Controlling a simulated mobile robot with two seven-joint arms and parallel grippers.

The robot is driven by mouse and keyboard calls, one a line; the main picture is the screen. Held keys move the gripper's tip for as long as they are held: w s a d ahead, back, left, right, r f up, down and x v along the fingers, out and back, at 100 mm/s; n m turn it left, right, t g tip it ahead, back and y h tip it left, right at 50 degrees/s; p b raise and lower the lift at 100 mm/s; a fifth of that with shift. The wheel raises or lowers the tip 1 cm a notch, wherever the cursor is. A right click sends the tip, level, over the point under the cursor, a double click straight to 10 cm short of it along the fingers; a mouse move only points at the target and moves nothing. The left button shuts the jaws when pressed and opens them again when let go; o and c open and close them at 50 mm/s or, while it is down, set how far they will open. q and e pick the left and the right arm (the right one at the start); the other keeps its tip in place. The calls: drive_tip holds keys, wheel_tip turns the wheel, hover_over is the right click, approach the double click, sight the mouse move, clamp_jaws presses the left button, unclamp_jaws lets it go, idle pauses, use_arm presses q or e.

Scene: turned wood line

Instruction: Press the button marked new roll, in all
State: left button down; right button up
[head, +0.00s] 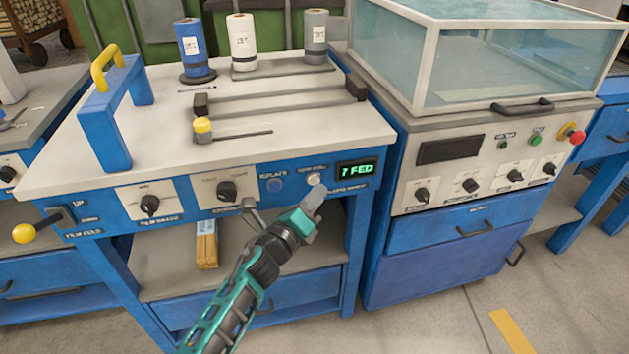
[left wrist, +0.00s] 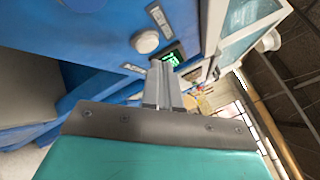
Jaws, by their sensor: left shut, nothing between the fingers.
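The white round button (head: 314,179) is on the blue front panel of the bench, under a small label that seems to read new roll. It also shows in the left wrist view (left wrist: 146,42), standing out from the panel. My left gripper (head: 314,203) is shut and empty, its tips just below and in front of the button in the head view. In the left wrist view its fingers (left wrist: 163,88) point towards the panel, beside the button. I cannot tell whether they touch the panel. My right gripper is not in view.
A green-lit display (head: 356,169) reading what looks like 7 FED is right of the button. A cabinet with a clear cover (head: 520,70) stands right. Rolls stand on the white benchtop (head: 110,150).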

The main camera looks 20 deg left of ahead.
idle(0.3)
use_arm(q)
drive_tip(key=shift+w+a, duration=0.25)
drive_tip(key=shift+w, duration=0.1)
drive_tip(key=shift+w+a, duration=0.15)
drive_tip(key=shift+w, duration=0.15)
idle(0.6)
idle(0.4)
drive_tip(key=shift+s+d, duration=0.4)
drive_tip(key=shift+s, duration=0.25)
drive_tip(key=shift+s+d, duration=0.7)
drive_tip(key=shift+s, duration=0.35)
drive_tip(key=shift+s+d, duration=0.7)
drive_tip(key=shift+s, duration=0.35)
